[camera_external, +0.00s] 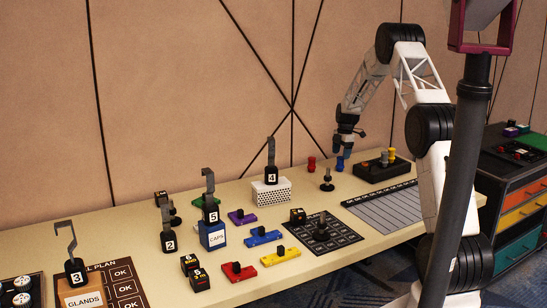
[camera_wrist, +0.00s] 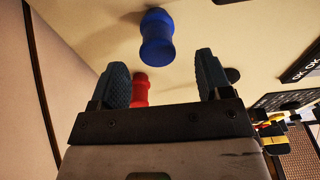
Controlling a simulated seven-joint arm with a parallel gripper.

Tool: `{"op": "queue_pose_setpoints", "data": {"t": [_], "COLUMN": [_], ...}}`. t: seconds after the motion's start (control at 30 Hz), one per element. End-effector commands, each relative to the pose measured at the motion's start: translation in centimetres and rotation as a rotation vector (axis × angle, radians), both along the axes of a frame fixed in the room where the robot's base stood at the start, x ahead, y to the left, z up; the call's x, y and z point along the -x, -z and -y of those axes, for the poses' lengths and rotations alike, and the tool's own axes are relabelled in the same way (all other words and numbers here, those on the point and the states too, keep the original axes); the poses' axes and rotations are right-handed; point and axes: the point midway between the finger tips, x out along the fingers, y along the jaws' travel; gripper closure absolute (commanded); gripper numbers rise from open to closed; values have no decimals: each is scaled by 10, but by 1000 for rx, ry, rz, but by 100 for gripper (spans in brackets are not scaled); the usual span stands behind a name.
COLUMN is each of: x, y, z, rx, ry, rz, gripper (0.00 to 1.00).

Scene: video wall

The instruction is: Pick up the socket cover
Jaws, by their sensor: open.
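My gripper (camera_wrist: 162,68) is open and empty, with its two dark blue ridged fingers spread apart. In the wrist view a blue spool-shaped piece (camera_wrist: 157,38) stands just beyond the fingertips, between their lines. A red piece of similar shape (camera_wrist: 140,90) shows beside the left finger, partly hidden by the gripper body. In the external view my gripper (camera_external: 346,149) hangs low over the back of the table, with the blue piece (camera_external: 340,163) beneath it and the red piece (camera_external: 311,163) to its left. I cannot tell which piece is the socket cover.
A black-topped stand (camera_external: 327,181) is in front of the red and blue pieces. A dark box with coloured knobs (camera_external: 382,166) stands to the right. A white perforated box (camera_external: 271,192) with a numbered hook is to the left. The wall (camera_external: 240,90) rises close behind.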

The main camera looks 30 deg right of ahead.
Motion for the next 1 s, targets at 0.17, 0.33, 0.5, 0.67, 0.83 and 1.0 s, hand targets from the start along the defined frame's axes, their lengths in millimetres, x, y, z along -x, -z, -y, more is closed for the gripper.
{"op": "queue_pose_setpoints", "data": {"t": [0.17, 0.33, 0.5, 0.67, 0.83, 1.0], "x": [-1, -2, -2, -2, -2, -2], "y": [13, 31, 47, 51, 51, 51], "z": [0, 0, -2, -3, -3, -3], "rx": [-1, 0, 0, 0, 0, 0], "ry": [0, 0, 0, 0, 0, 0], "rz": [-2, -1, -2, 0, 0, 0], "gripper": [29, 29, 29, 29, 29, 29]}}
